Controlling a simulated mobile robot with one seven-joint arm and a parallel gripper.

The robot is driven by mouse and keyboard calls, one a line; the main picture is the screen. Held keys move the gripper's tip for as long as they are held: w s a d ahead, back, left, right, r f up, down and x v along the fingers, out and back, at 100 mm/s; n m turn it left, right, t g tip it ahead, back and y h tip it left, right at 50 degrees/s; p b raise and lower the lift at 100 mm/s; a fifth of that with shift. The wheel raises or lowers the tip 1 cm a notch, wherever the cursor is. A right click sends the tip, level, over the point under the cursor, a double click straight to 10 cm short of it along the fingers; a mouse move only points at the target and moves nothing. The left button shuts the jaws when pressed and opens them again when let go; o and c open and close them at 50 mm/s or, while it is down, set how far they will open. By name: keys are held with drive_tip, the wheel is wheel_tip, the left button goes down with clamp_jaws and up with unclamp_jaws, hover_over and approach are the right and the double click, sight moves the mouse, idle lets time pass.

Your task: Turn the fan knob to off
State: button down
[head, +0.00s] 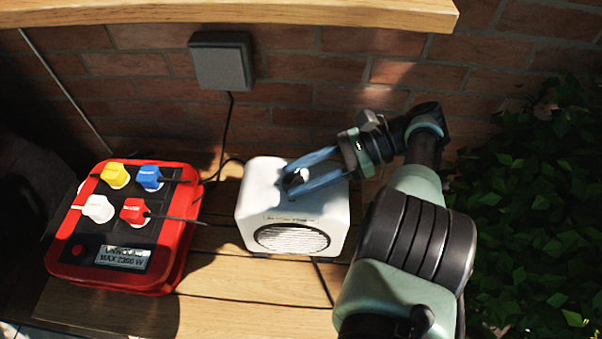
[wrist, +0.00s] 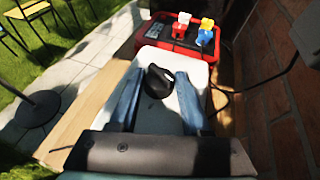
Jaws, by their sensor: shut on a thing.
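The white fan (head: 256,208) stands on the wooden table, its round front grille facing me in the head view. Its black knob (wrist: 158,80) is on top, with a pale pointer mark. In the head view my gripper's blue fingers mostly cover the knob. My gripper (head: 288,179) reaches in from the right and is shut on the knob, one finger on each side. In the wrist view the fan's white top (wrist: 163,57) shows around the knob. I cannot read any off mark there.
A red power box (head: 180,265) with several coloured plugs stands left of the fan, with dark cords around it. A grey wall box (head: 221,62) hangs on the brick wall behind. A wooden shelf (head: 250,12) overhangs the back. Ivy (head: 535,210) is at the right.

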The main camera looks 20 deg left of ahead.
sight(303, 179)
drive_tip(key=shift+c, duration=1.8)
unclamp_jaws()
drive_tip(key=shift+d, duration=0.15)
wheel_tip(303, 179, up, 10)
drive_tip(key=p, duration=0.9)
drive_tip(key=shift+p, duration=0.35)
